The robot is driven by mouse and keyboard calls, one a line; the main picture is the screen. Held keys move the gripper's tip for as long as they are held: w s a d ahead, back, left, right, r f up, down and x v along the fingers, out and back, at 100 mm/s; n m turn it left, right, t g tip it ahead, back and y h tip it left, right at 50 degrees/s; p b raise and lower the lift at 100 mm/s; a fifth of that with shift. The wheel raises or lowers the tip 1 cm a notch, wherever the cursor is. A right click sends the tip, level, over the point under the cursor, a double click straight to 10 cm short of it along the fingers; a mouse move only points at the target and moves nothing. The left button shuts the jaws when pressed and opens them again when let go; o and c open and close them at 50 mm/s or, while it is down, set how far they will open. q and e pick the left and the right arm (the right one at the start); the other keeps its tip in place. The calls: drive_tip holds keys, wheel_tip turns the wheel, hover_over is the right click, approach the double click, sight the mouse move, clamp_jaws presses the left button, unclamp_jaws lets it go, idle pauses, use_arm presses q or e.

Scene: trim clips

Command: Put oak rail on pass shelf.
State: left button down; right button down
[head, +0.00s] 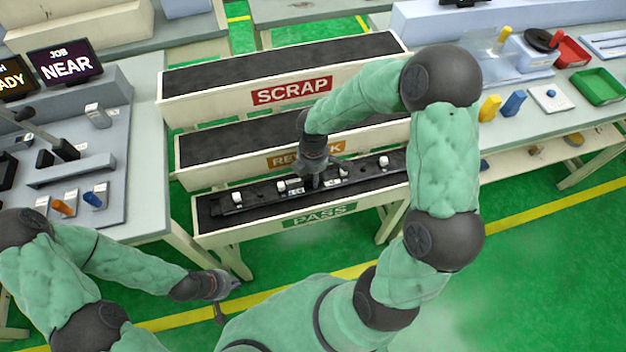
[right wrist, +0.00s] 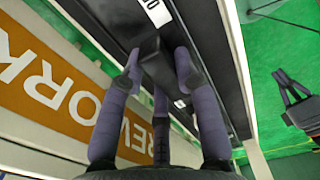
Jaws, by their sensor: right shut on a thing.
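The rail (head: 262,193) is a long dark bar with several white clips along it, and no oak colour shows. It lies lengthwise along or just above the black top of the pass shelf (head: 214,222); I cannot tell whether its whole length touches. My right gripper (head: 314,184) points down at the rail's middle and is shut on it. In the right wrist view its fingers (right wrist: 157,65) close around a dark block on the rail (right wrist: 133,12). My left gripper (head: 229,300) is empty, fingers apart, low in front of the pass shelf.
The rework shelf (head: 225,145) and scrap shelf (head: 215,73) stand behind the pass shelf. A left bench (head: 145,180) holds fixtures and a screen reading "JOB NEAR" (head: 66,64). A right bench (head: 545,122) holds coloured trays and blocks. Green floor is clear at the front right.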

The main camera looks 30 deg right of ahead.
drive_tip(key=shift+f, duration=0.9)
drive_tip(key=shift+f, duration=0.15)
drive_tip(key=c, duration=0.9)
unclamp_jaws()
wheel_tip(320, 180, up, 12)
drive_tip(key=p, duration=0.5)
